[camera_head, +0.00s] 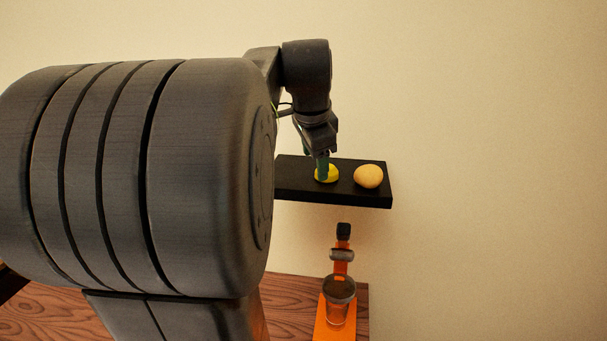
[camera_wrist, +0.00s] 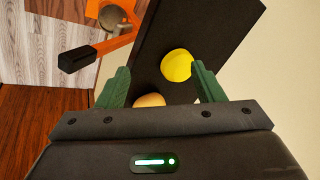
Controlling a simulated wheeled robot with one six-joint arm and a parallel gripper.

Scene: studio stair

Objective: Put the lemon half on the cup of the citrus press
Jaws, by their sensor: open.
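The yellow lemon half (camera_head: 328,177) sits on a black wall shelf (camera_head: 300,188). My gripper (camera_head: 322,168) points down over it, with its green fingers at the fruit in the head view. In the wrist view my gripper (camera_wrist: 161,68) is open, and the lemon half (camera_wrist: 176,65) shows between the fingertips, closer to the right finger. I cannot tell whether a finger touches it. The orange citrus press (camera_head: 341,268) stands below the shelf, with a clear container at its base. The press also shows at the top left of the wrist view (camera_wrist: 119,43), with its black handle end.
A round tan-orange object (camera_head: 368,176) lies on the shelf right of the lemon half; in the wrist view it (camera_wrist: 149,100) is partly hidden by my gripper. The press stands at the right end of a wooden surface (camera_head: 290,293). The plain wall to the right is clear.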

